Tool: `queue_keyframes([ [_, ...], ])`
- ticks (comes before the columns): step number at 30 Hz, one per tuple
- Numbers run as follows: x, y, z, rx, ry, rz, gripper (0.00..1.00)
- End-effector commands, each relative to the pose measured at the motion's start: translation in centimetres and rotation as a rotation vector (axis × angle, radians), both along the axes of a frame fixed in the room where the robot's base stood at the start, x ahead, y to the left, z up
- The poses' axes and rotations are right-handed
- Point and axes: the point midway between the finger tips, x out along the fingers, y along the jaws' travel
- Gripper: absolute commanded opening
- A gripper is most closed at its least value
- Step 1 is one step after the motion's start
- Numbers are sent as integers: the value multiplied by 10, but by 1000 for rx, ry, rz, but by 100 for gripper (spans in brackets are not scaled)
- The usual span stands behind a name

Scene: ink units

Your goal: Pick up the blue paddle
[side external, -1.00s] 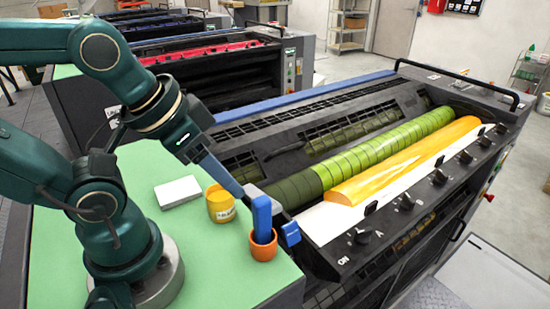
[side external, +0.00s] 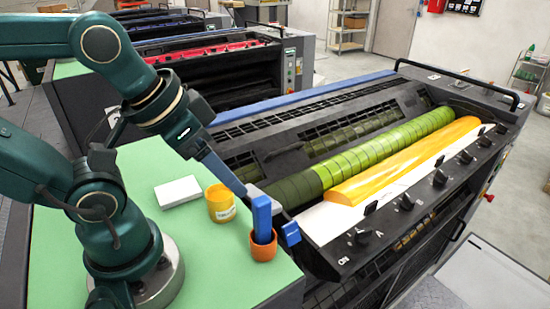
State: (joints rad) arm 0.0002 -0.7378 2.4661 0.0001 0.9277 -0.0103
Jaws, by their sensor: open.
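The blue paddle (side external: 262,217) stands nearly upright in a small orange cup (side external: 263,248) near the right edge of the green tabletop. Its lower end is hidden in the cup. My gripper (side external: 252,192) is open and reaches down from the upper left, its tip at the paddle's upper end. I cannot tell whether it touches the paddle or how the fingers sit around it.
A yellow tin (side external: 220,204) and a white block (side external: 178,191) sit on the green table (side external: 220,265) left of the cup. The dark ink unit (side external: 330,262) adjoins on the right, with a blue clip (side external: 291,233) at its near corner and yellow ink (side external: 410,162) along its roller.

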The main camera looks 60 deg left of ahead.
Motion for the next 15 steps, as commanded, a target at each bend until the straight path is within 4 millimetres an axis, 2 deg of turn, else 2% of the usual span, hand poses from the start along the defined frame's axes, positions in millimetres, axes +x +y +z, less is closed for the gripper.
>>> queue_keyframes([
  [7,23,-7,-1,-6,173,-19,62],
  [15,45,-19,-25,7,380,-53,62],
])
